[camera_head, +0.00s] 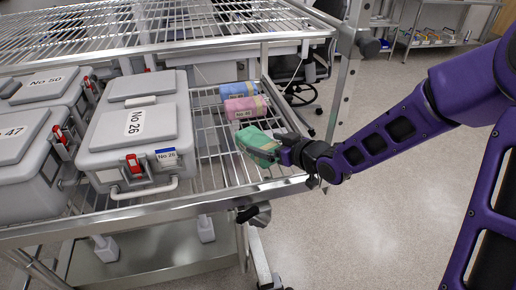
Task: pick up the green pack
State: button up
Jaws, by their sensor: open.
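The green pack (257,144) lies near the front right of the wire shelf. My gripper (284,153) comes in from the right at the end of my purple arm and is at the pack's right side. The jaws are open. The fingertips are small and dark here, and I cannot tell whether they touch the pack or are around it.
A pink pack (246,107) and a blue pack (238,91) lie behind the green one. A grey case marked No 26 (128,165) stands to the left. The metal shelf edge (150,222) runs in front, and a wire rack (150,30) hangs above. Open floor lies right.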

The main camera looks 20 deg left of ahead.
aim_at(258, 139)
jog(key=b+x, duration=0.1)
jog(key=x, duration=0.4)
jog(key=shift+w, duration=0.15)
jog(key=shift+d, duration=0.1)
jog(key=c, duration=1.3)
jog(key=shift+r, duration=0.15)
jog(key=shift+c, duration=1.1)
